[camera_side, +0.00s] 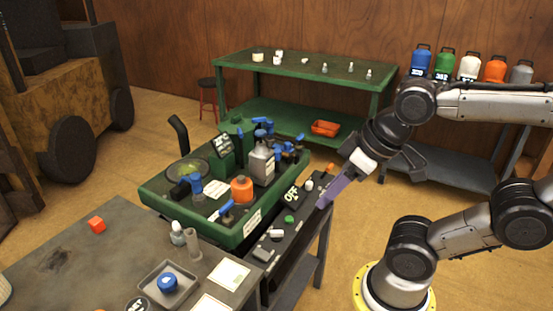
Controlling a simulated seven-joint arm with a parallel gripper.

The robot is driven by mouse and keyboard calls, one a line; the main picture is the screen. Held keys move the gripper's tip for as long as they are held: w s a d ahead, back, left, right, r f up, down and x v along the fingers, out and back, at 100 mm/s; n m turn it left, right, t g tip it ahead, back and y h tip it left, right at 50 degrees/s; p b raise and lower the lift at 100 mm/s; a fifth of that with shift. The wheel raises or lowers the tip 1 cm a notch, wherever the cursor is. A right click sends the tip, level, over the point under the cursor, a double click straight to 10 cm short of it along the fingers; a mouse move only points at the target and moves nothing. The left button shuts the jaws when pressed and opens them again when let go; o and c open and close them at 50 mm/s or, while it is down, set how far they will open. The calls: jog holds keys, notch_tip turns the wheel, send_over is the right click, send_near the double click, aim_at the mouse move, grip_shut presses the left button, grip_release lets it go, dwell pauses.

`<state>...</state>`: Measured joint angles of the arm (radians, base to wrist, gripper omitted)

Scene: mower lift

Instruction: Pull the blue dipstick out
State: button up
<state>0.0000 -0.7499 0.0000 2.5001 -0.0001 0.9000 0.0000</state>
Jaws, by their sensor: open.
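A green mower-like machine (160,208) with blue, orange and grey parts stands on a low dark stand. Several blue parts show on it: a blue handle (227,207) sloping at the front edge, a blue cap (194,182) at the left, and blue pieces (263,128) at the back. I cannot tell for sure which is the dipstick. My gripper (386,166) is open, right of the machine and apart from all the blue parts.
A green table (300,62) stands behind. Several coloured jugs (445,63) stand at the back right. Open floor lies around.

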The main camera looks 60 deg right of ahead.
jog(key=o, duration=0.4)
jog(key=shift+c, duration=0.2)
jog(key=n, duration=0.2)
jog(key=shift+s+n, duration=0.25)
jog(key=shift+n, duration=0.05)
jog(key=w+d+r+n+g, duration=0.1)
jog(key=w+d+r+n, duration=0.3)
jog(key=w+r+n, duration=0.9)
jog(key=n+g, duration=0.5)
send_over(277, 151)
notch_tip(277, 151, down, 15)
notch_tip(277, 151, down, 13)
jog(key=shift+w+f, duration=0.15)
jog(key=shift+f, duration=0.05)
